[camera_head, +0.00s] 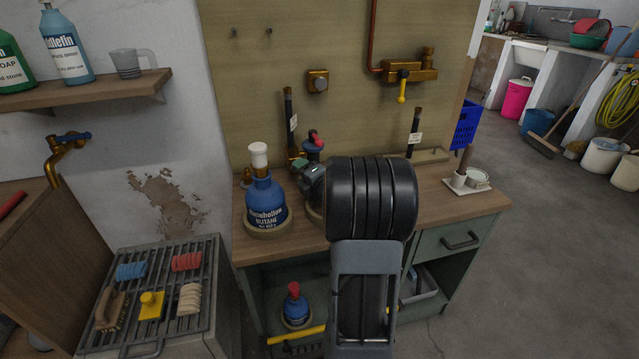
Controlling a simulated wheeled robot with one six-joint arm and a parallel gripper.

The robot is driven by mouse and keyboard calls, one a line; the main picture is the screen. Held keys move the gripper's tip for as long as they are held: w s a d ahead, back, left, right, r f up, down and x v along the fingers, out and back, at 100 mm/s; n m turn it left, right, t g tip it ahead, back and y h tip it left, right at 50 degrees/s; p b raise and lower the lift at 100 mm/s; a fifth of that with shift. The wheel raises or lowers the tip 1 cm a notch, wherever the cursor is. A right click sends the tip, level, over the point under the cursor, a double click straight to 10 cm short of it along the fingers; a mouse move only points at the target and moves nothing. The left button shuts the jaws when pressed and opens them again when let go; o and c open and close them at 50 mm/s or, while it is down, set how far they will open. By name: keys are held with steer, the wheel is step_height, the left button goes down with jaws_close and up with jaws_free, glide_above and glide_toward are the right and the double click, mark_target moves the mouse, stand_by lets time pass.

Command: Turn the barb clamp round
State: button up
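My arm fills the middle of the view and hides part of the bench. A grey piece that looks like part of my gripper (303,170) shows left of the black arm link, near a blue fitting with a red knob (315,145). Its fingers are too small and covered to tell open from shut. I cannot make out the barb clamp for certain. A black hose with a white tag (290,118) stands upright left of the arm, with brass at its foot. Another tagged black hose (415,132) stands to the right.
A blue butane bottle (265,205) with a white cap stands on the bench's left. A brass valve (408,72) is on the back board. A white tray (467,187) holds a tin at the right. A red-capped blue bottle (296,306) stands below. The right floor is mostly clear.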

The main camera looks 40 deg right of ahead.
steer(key=s, duration=0.7)
steer(key=s+r+p, duration=0.1)
steer(key=s, duration=0.3)
steer(key=shift+s+a, duration=0.15)
steer(key=shift+a, duration=0.25)
